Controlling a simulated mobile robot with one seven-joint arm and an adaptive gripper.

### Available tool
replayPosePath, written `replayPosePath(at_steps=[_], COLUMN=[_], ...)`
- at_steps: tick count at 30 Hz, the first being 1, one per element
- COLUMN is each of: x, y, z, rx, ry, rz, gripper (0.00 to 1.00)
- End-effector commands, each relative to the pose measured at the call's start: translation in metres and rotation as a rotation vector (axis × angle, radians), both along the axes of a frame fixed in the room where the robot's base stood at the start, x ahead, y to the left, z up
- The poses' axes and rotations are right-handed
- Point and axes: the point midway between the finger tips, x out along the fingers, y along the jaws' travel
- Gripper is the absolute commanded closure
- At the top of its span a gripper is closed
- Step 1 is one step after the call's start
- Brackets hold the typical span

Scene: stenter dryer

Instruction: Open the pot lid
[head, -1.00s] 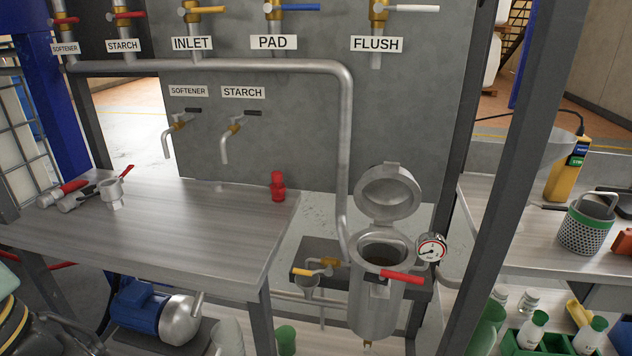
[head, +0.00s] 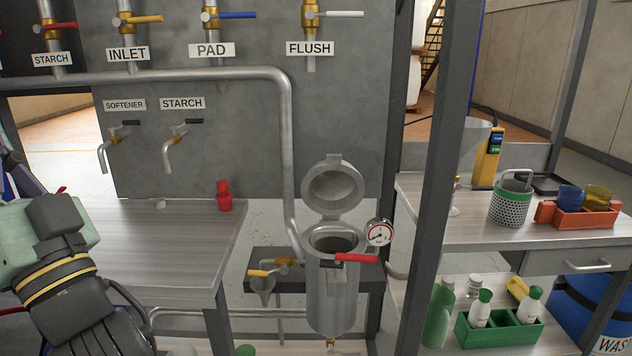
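The pot (head: 331,295) is a grey metal cylinder standing in the middle of the view, below the pipe. Its round lid (head: 334,187) stands raised at the back, hinged open, with its inner side facing me. The pot's mouth is uncovered and its inside looks dark. A red lever (head: 356,258) sticks out at the front of the rim. Part of my arm shows at the lower left, well apart from the pot. I do not see my gripper's fingers.
A pressure gauge (head: 379,233) sits right of the pot. A dark upright post (head: 443,180) stands farther right. The left bench (head: 180,235) carries a red fitting (head: 224,195). The right bench holds a perforated basket (head: 511,203).

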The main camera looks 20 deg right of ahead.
Motion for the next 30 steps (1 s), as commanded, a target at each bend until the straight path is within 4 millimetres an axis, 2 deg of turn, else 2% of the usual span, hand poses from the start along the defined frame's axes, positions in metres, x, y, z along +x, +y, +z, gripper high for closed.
replayPosePath(at_steps=[1,2,3,5,6,9,12,15,20,23,30], x=[0.031,0.048,0.067,0.088,0.096,0.103,0.096,0.088,0.089,0.101,0.148], y=[-0.042,-0.067,-0.102,-0.157,-0.193,-0.275,-0.333,-0.367,-0.383,-0.386,-0.399], z=[-0.026,-0.037,-0.053,-0.077,-0.093,-0.129,-0.156,-0.172,-0.177,-0.173,-0.163], rx=[0.036,0.065,0.116,0.213,0.286,0.480,0.647,0.758,0.816,0.816,0.813], ry=[0.101,0.170,0.262,0.386,0.460,0.602,0.687,0.729,0.751,0.753,0.753], rz=[-0.052,-0.075,-0.104,-0.149,-0.178,-0.240,-0.281,-0.303,-0.311,-0.311,-0.312], gripper=[1.00,1.00,1.00,1.00,1.00,1.00,1.00,1.00,1.00,1.00,1.00])
